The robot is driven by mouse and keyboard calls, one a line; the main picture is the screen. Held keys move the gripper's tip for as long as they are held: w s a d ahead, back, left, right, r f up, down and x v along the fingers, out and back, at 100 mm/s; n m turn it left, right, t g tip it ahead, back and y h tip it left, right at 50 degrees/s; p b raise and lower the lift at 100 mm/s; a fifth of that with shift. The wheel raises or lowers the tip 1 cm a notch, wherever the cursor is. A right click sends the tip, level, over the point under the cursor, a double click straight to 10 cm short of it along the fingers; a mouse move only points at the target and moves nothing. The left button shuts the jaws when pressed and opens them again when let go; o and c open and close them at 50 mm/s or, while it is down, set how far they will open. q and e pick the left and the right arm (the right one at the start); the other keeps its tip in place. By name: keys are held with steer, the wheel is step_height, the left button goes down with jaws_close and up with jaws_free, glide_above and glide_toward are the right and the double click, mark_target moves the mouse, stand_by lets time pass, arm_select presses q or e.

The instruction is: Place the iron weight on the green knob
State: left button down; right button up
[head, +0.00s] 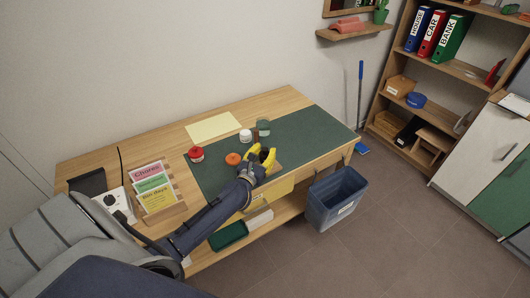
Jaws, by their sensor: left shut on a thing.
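My left gripper (264,154), with yellow fingers, reaches over the dark green desk mat. It is shut on a small dark thing between its fingers that seems to be the iron weight, though the fingers mostly hide it. A dark green round thing (263,125), which may be the green knob, stands just behind the fingers beside a small brown thing. A red round thing (196,154) and an orange one (233,158) are to the left. A white jar (245,136) stands behind the orange one. My right gripper is not in view.
The desk mat (310,138) is clear to the right. A yellow sheet (213,127) lies at the back of the desk. A card holder (153,190) stands at the left. A blue bin (335,198) is on the floor at the right, and shelves (440,65) stand beyond.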

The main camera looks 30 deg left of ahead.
arm_select(q)
steer(key=shift+f, duration=0.1)
stand_by(0.3)
steer(key=c, duration=0.9)
jaws_free()
steer(key=shift+f, duration=0.1)
